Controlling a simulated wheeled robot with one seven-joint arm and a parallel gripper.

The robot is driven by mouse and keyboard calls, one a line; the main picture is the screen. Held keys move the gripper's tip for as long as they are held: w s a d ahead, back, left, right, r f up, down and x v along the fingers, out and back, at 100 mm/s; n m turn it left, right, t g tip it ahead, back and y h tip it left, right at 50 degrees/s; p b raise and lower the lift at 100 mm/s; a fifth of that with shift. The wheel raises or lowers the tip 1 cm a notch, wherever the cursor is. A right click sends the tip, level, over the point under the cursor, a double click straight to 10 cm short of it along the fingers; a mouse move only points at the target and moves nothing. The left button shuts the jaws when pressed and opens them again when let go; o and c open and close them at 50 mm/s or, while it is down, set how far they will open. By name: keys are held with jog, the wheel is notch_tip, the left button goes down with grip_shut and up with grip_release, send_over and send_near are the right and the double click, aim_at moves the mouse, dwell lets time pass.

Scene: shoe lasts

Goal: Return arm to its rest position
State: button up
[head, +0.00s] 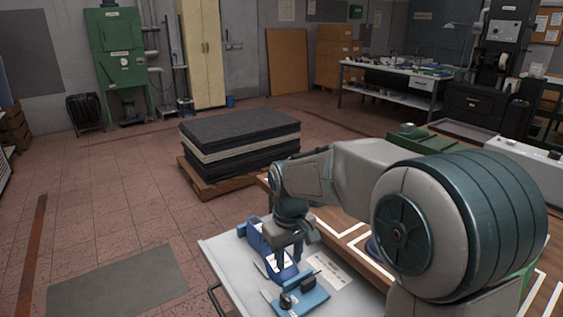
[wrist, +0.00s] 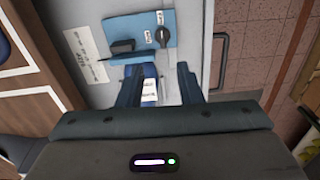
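My arm (head: 345,170) reaches out over a light grey cart top (head: 222,250), with my gripper (head: 285,255) pointing down. In the wrist view my gripper (wrist: 158,72) has its two dark fingers apart. A blue holder with a white label (wrist: 149,82) shows beyond the gap between them; I see no clear contact.
A white paper sheet (head: 328,268) lies on the cart top. A wooden bench with white outlines (head: 345,238) adjoins on the right, with a green tray (head: 425,142) behind. A pallet of dark sheets (head: 240,140) stands beyond. The tiled floor (head: 100,200) at left is open.

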jog(key=s+d+r+m+t+p, duration=0.1)
jog(key=s+d+r+m, duration=0.1)
jog(key=s+d, duration=0.4)
jog(key=s+d+r+m+t+p, duration=0.1)
jog(key=s+d+r+m+p, duration=0.1)
jog(key=s+d, duration=0.5)
jog(key=s+r+m, duration=0.1)
jog(key=s+m, duration=0.1)
jog(key=s, duration=0.3)
jog(key=shift+s+r+m+t, duration=0.15)
jog(key=shift+r+m+t, duration=0.1)
jog(key=shift+m+t, duration=0.05)
